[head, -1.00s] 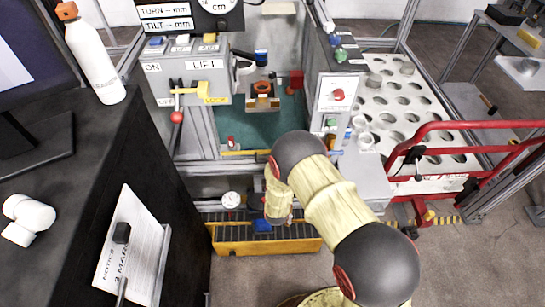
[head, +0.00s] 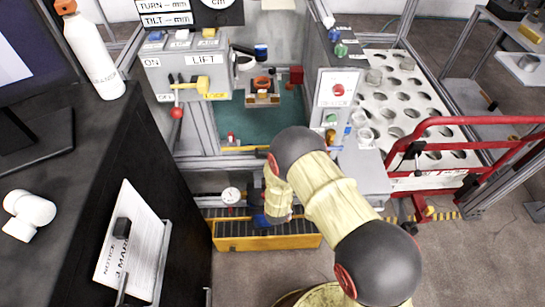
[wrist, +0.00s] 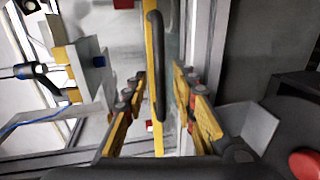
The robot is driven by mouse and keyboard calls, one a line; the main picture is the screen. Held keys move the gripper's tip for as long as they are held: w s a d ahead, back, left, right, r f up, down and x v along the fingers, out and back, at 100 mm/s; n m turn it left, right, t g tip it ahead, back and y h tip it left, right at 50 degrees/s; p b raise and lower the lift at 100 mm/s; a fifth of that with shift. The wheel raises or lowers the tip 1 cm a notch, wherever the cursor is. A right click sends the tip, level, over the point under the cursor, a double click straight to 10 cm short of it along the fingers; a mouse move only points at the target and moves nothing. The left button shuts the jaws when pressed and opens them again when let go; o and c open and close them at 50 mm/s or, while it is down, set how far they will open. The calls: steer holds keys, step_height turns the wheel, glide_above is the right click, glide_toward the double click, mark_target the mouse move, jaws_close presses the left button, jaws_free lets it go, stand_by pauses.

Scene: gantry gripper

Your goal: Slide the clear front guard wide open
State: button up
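In the wrist view, a long black handle (wrist: 155,65) stands along a yellow edge strip (wrist: 158,135), which appears to belong to the clear front guard. The clear pane itself is hard to make out. My gripper (wrist: 160,76) is open, with one yellow-and-grey finger on each side of the handle and strip. Gaps show between the fingers and the handle.
A control box with a LIFT label (head: 200,60) stands left of the bay, and a red-button panel (head: 338,91) right of it. A yellow-edged tray (head: 235,241) lies below. A red rail (head: 435,124) and a perforated white table (head: 400,105) are at right.

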steer(key=v, duration=1)
steer(key=shift+s, duration=0.3)
steer(key=shift+w, duration=0.1)
steer(key=w+r+m+g+y+p, duration=0.1)
steer(key=w+r+m+g+p, duration=0.3)
steer(key=r, duration=0.9)
step_height(320, 180, up, 12)
steer(key=s+d+m+b, duration=0.1)
steer(key=s+d+m, duration=0.15)
steer(key=m, duration=0.25)
steer(key=s+d+r+m+g+p, duration=0.1)
steer(key=s+d+r+m+g, duration=0.5)
steer(key=s+r, duration=0.65)
steer(key=s+d+r+m, duration=0.1)
steer(key=s+d, duration=0.2)
steer(key=s, duration=0.5)
steer(key=s+d+r+m+h+p, duration=0.1)
steer(key=s+d, duration=0.3)
steer(key=s, duration=0.5)
steer(key=shift+r+m, duration=0.5)
steer(key=shift+r, duration=0.2)
